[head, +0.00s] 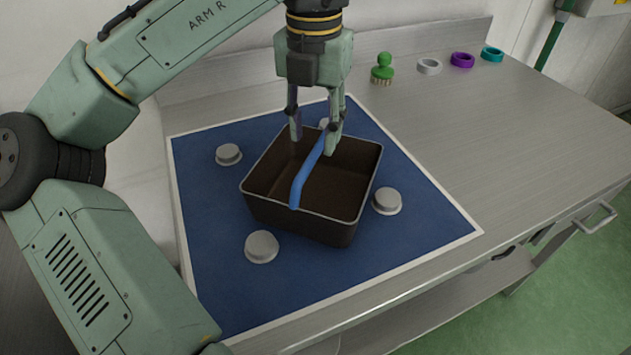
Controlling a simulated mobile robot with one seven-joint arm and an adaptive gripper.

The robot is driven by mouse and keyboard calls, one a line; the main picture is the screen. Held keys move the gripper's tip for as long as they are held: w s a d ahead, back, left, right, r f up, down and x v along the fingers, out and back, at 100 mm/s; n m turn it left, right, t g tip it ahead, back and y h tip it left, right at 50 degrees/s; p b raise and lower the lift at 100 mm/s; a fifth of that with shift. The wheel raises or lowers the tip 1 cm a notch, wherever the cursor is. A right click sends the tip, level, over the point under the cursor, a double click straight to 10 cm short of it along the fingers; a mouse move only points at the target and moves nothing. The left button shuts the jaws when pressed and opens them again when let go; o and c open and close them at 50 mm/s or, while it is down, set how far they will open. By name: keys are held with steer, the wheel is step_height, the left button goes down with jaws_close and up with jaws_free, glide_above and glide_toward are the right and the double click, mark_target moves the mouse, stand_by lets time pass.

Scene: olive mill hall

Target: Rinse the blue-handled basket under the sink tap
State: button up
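The basket (297,222) is a dark, square, open-topped tub with a blue handle (306,172) arching across it. It stands upright on a blue mat with a pale border (214,232), and I see nothing inside it. My gripper (314,134) points down over the basket's far part. Its two fingers are apart, with a visible gap between them. The handle's far end shows close to the right finger; I cannot tell whether they touch. The sink and its tap are not in view.
Several grey round knobs surround the basket on the mat, one at the front (262,248) and one at the right (387,202). A green brush (382,68) and grey (429,66), purple (461,60) and teal (492,54) rings lie along the back. The steel counter (490,130) is clear at right.

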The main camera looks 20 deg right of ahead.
mark_target(316, 149)
steer(key=shift+w+d+f, duration=0.1)
steer(key=shift+d+f, duration=0.05)
steer(key=shift+f, duration=1.2)
steer(key=shift+w+d+f, duration=0.1)
steer(key=shift+f, duration=1.25)
steer(key=shift+c, duration=0.6)
jaws_close()
steer(key=shift+r+p, duration=0.1)
steer(key=shift+p, duration=0.2)
